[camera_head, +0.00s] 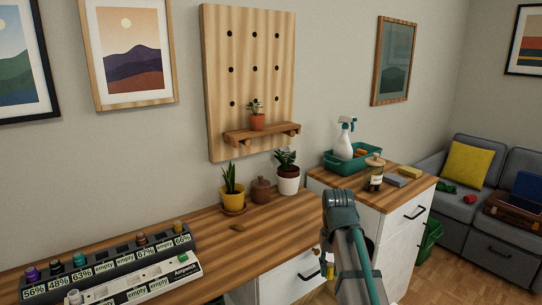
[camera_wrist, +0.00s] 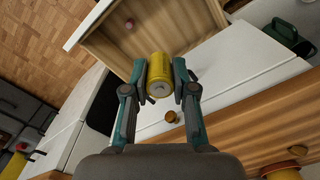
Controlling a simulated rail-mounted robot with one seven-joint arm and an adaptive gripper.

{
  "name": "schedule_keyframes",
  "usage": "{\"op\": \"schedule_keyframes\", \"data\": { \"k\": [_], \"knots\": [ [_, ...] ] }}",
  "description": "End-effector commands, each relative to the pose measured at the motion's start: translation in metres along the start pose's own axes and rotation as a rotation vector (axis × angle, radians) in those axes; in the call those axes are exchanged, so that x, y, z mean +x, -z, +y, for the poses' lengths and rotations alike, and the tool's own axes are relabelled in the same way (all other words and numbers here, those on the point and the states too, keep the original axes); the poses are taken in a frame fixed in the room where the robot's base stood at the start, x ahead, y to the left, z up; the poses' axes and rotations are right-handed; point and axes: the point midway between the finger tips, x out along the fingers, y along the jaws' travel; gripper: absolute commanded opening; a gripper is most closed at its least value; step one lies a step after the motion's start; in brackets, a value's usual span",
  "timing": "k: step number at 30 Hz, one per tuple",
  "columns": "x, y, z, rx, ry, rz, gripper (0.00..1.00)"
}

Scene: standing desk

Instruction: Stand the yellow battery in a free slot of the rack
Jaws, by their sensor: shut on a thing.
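The yellow battery (camera_wrist: 160,76) is between the two fingertips of my gripper (camera_wrist: 160,84) in the wrist view, with one end facing the camera. The rack (camera_head: 188,270) is a dark and white block at the desk's lower left, well away from my gripper. Several batteries with coloured tops stand in it. Labels on its front show percentages, and several read "empty".
An open wooden drawer (camera_wrist: 107,43) with a small pinkish thing (camera_wrist: 129,24) inside lies beyond the battery. Potted plants (camera_head: 233,189) and a brown jar (camera_head: 261,190) stand at the desk's back. The desk (camera_head: 215,238) is mostly clear between rack and plants.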

Motion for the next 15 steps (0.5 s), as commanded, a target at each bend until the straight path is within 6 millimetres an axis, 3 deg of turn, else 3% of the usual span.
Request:
{"op": "schedule_keyframes", "data": {
  "k": [1,15],
  "knots": [
    [-0.009,-0.003,0.0,0.0,0.0,-0.001,0.0],
    [-0.028,-0.02,0.0,0.001,0.0,-0.002,0.0]
  ]
}}
